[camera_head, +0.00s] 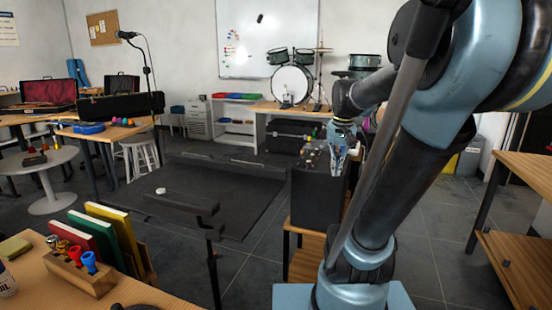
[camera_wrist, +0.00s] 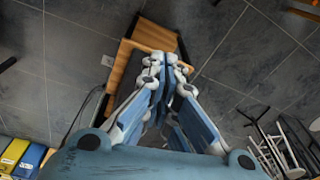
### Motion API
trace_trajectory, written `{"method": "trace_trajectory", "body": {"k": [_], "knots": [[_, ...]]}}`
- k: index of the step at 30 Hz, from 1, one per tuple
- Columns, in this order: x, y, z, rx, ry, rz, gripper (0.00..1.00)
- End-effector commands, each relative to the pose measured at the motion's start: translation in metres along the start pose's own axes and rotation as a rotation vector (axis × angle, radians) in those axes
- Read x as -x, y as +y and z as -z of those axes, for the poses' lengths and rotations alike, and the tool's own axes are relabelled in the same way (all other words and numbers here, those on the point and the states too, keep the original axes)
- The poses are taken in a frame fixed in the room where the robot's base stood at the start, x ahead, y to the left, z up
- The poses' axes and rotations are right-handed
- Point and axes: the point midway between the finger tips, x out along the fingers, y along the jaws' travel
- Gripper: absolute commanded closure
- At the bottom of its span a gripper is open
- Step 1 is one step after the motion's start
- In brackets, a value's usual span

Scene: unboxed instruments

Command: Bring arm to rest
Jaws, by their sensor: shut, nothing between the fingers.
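My gripper (camera_wrist: 166,66) fills the middle of the wrist view, its blue and grey fingers brought together with nothing between them. The wrist view looks down past it at a wooden stand (camera_wrist: 120,66) and the dark tiled floor. In the head view my gripper (camera_head: 338,160) is small and partly hidden by my arm, in front of or above a black speaker-like box (camera_head: 318,200). My arm rises at the right of the head view, bends at the top and reaches down and forward.
The black box stands on a wooden stand (camera_head: 303,262). A music stand (camera_head: 182,203) is at its left. Books (camera_head: 116,235) and a wooden mouthpiece block (camera_head: 80,273) are on the front-left table. A wooden shelf (camera_head: 522,215) stands at right. A drum kit (camera_head: 291,82) is at the back.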

Motion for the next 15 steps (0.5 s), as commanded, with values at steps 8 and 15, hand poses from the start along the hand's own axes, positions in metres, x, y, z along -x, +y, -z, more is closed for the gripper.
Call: {"method": "trace_trajectory", "body": {"k": [8,15], "knots": [[-0.038,0.004,-0.065,0.063,0.03,-0.006,1.0],[-0.078,0.009,-0.115,0.118,0.055,-0.013,1.0]]}}
